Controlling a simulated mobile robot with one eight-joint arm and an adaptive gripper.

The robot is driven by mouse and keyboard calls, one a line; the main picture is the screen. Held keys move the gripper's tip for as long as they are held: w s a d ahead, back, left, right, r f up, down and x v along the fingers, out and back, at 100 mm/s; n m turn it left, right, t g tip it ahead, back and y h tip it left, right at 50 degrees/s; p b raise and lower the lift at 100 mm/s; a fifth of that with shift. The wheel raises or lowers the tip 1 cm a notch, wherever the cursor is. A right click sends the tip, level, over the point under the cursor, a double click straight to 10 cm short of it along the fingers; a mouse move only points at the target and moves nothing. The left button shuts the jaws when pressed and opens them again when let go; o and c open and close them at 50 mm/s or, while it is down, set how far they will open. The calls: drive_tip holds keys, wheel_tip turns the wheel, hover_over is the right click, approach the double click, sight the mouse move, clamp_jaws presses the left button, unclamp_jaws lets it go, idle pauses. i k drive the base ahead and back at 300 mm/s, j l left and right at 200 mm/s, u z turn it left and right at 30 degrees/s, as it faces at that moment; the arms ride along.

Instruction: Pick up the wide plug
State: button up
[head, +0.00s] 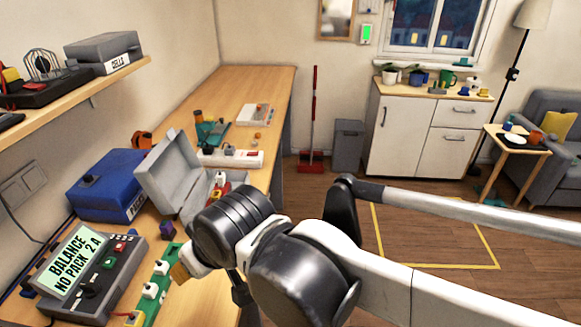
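I cannot single out the wide plug for certain. A green strip (146,309) lies on the bench at the lower left, with small white blocks (150,290) along it that may be plugs or sockets. A small tan piece (180,272) shows at the right side of the strip, against my wrist; I cannot tell whether it is held. My arm reaches in from the right and its wrist hangs over the bench's front edge. My gripper is mostly hidden behind the wrist; a dark part (239,290) below it may be a finger. Its opening does not show clearly.
A charger with a lit screen (78,262) reading "BALANCE NO PACK 2 A" stands left of the strip. Behind are a small purple block (167,230), a blue case (103,186), an open grey box (170,178) and a white power strip (232,158). A shelf (75,83) overhangs the left.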

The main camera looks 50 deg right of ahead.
sight(220, 177)
drive_tip(key=z, duration=0.75)
drive_tip(key=i+l+z, duration=0.15)
drive_tip(key=i+l, duration=0.25)
drive_tip(key=i+l+z, duration=0.2)
drive_tip(key=i+l, duration=0.15)
drive_tip(key=i, duration=0.3)
